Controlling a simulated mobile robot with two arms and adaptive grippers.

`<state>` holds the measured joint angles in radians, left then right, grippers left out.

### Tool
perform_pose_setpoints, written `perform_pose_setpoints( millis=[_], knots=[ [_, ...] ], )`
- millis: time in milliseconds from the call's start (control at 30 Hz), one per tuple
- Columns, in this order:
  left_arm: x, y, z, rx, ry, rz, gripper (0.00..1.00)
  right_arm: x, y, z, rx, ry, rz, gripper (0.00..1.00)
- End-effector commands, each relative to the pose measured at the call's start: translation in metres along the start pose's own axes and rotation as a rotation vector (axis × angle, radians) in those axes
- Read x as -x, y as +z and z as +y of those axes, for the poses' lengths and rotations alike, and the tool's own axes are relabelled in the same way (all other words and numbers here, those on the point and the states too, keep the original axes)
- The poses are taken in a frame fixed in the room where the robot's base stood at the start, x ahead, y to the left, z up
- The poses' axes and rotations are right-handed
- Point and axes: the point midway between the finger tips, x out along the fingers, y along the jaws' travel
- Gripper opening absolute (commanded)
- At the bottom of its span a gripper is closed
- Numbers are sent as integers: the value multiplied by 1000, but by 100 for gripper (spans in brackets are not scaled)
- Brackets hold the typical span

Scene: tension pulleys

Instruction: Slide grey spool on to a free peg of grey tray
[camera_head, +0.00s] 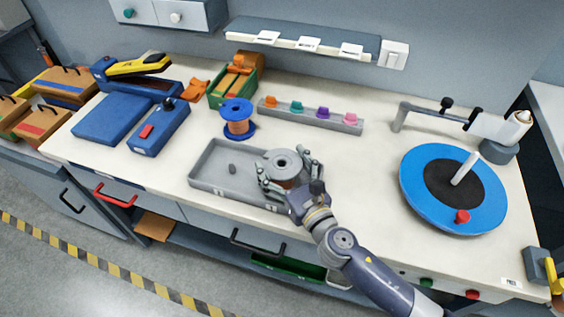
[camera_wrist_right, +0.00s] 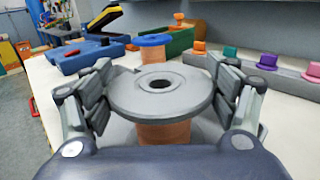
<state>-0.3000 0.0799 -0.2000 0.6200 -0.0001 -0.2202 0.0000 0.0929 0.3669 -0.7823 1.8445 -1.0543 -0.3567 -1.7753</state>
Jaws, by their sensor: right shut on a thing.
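The grey spool (camera_head: 282,163), with copper-coloured winding under its grey flange, is upright in my right gripper (camera_head: 287,172), over the right part of the grey tray (camera_head: 212,187). In the right wrist view the spool (camera_wrist_right: 160,92) sits between the two fingers of the gripper (camera_wrist_right: 160,100), which is shut on it. The hole in its top flange looks dark. My left gripper is out of view.
A blue-flanged copper spool (camera_head: 237,120) stands behind the tray. A grey rail (camera_head: 310,115) with several coloured knobs lies behind it. A blue turntable (camera_head: 417,179) is on the right, and blue boxes (camera_head: 112,118) are on the left. Bare bench lies between tray and turntable.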

Motion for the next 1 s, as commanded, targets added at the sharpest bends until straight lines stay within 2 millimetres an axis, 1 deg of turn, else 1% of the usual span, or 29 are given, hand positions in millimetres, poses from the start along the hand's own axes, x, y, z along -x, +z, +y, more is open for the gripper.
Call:
perform_pose_setpoints(
  millis=[167, 900, 933, 1000],
  knots=[
    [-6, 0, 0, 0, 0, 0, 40, -1, -4, 0, 0, 0, -5, 32],
    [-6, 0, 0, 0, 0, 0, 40, 1, -11, 1, -1, 1, 6, 32],
    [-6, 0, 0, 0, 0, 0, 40, 1, -11, 1, -1, 1, 6, 86],
    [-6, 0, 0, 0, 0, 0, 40, 1, -11, 1, -1, 1, 6, 100]
  ],
)
